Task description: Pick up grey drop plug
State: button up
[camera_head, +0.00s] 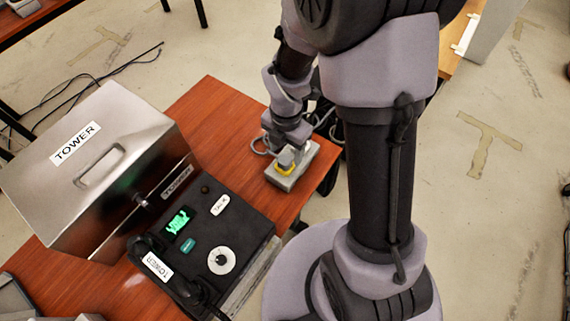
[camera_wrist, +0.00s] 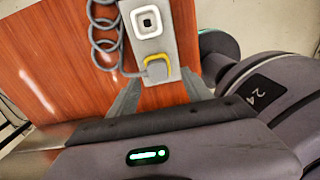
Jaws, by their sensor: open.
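The grey drop plug (camera_wrist: 157,69) sits at a yellow-ringed socket on a light grey outlet box (camera_wrist: 149,42) in the wrist view. A grey coiled cord (camera_wrist: 96,30) runs beside the box. In the head view the plug (camera_head: 286,160) and its yellow ring show on the box (camera_head: 299,172) near the table's right edge. My gripper (camera_wrist: 160,83) is open and empty. Its fingers point toward the box end, one on each side of the plug in the wrist picture. I cannot tell the height gap between fingers and plug.
A black desk phone (camera_head: 222,237) with a dial, green display and handset stands on the brown table (camera_head: 212,112). A metal box (camera_head: 90,175) labelled TOWER stands left of it. Bare table lies between the phone and the outlet box. Cables (camera_head: 95,80) lie on the floor.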

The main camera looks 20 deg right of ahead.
aim_at(285, 159)
jog(key=f, duration=0.1)
jog(key=f+b, duration=0.1)
jog(key=f, duration=0.1)
jog(key=f+b, duration=0.1)
jog(key=shift+w+a+f, duration=0.1)
jog(key=shift+w+f, duration=0.05)
jog(key=shift+w, duration=0.1)
jog(key=shift+c, duration=0.7)
grip_shut()
jog(key=shift+r, duration=0.25)
